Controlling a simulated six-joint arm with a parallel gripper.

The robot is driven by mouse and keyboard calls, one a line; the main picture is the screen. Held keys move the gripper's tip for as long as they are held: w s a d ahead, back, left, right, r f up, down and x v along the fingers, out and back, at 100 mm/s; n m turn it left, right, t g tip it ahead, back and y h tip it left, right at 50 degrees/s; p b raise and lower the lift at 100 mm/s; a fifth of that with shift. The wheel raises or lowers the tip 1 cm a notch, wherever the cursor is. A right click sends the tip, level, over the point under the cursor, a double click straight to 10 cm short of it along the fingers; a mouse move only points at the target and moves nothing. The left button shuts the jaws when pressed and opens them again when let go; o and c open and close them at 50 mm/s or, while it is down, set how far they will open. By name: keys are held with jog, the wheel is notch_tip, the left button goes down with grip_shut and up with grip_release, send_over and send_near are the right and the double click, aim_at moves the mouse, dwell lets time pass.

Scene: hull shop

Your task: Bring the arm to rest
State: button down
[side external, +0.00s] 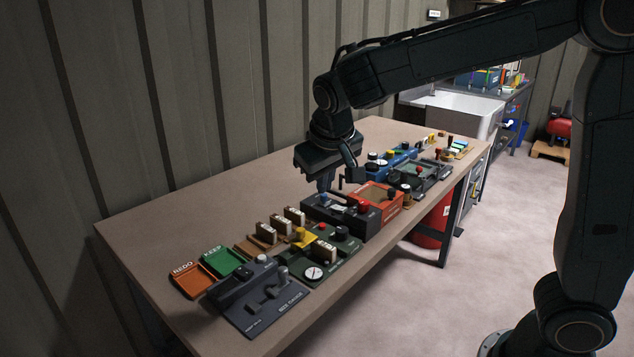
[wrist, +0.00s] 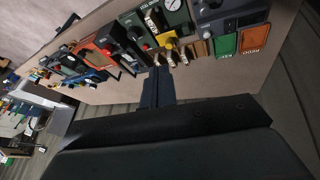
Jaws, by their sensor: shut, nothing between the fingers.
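My gripper (side external: 324,184) points down over the middle of the workbench, close above the dark control box (side external: 342,215). Its fingers are shut with nothing between them. In the wrist view the closed fingers (wrist: 156,88) show as a dark narrow shape pointing at the row of devices. I cannot tell whether the fingertips touch the dark box or hang just above it. My arm reaches in from the right, bent over the bench.
The workbench (side external: 150,228) carries a row of devices along its front: a grey console (side external: 262,300), an orange-red box (side external: 376,196), and blue units behind. Orange REDO (side external: 192,281) and green KEEP (side external: 222,262) trays lie at the near left. The bench's back strip is bare.

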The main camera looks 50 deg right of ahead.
jog(key=s+d+r+n+t+y, duration=0.1)
jog(key=s+d+n+y, duration=0.1)
jog(key=s, duration=2.2)
jog(key=shift+r+t+y, duration=0.3)
jog(key=shift+r+y, duration=0.05)
jog(key=shift+y, duration=0.35)
